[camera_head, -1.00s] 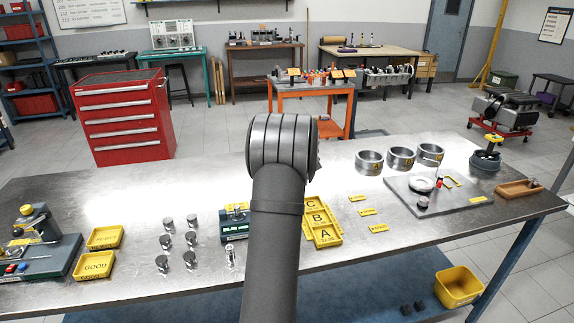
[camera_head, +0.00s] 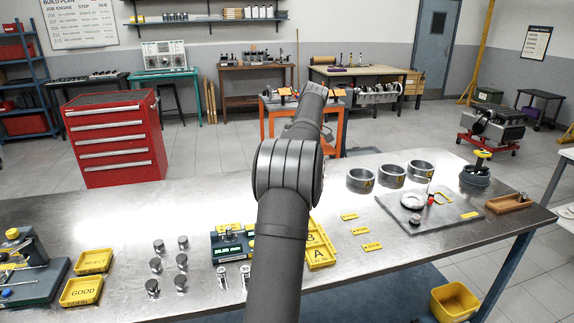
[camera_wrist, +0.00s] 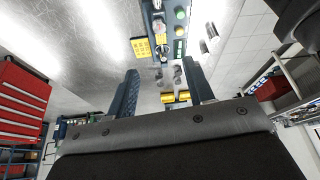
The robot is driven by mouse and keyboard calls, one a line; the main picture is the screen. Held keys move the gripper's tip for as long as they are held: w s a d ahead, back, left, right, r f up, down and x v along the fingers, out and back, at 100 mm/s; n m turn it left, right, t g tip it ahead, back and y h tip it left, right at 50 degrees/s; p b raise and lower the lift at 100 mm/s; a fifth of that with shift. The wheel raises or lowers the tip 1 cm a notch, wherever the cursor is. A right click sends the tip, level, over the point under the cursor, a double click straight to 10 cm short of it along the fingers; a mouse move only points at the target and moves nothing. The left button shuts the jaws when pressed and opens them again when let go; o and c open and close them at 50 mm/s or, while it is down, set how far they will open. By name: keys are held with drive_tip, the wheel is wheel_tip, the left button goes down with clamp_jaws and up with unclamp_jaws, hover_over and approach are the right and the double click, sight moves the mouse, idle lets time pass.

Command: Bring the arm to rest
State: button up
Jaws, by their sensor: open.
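My gripper (camera_wrist: 161,84) is open in the wrist view, its two dark fingers wide apart with nothing held between them. Beyond the fingers, yellow trays and small metal parts show at a distance. In the head view my arm rises in front of the steel workbench (camera_head: 130,215), and its far link points up and away over the bench. The gripper cannot be made out in the head view.
On the bench lie yellow trays (camera_head: 82,291), several small metal cylinders, three metal rings (camera_head: 392,176) and a grey plate (camera_head: 440,222). A red tool chest (camera_head: 118,140) and an orange cart (camera_head: 268,127) stand behind.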

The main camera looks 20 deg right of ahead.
drive_tip(key=x, duration=1.7)
drive_tip(key=shift+a+f, duration=0.1)
drive_tip(key=shift+f, duration=0.15)
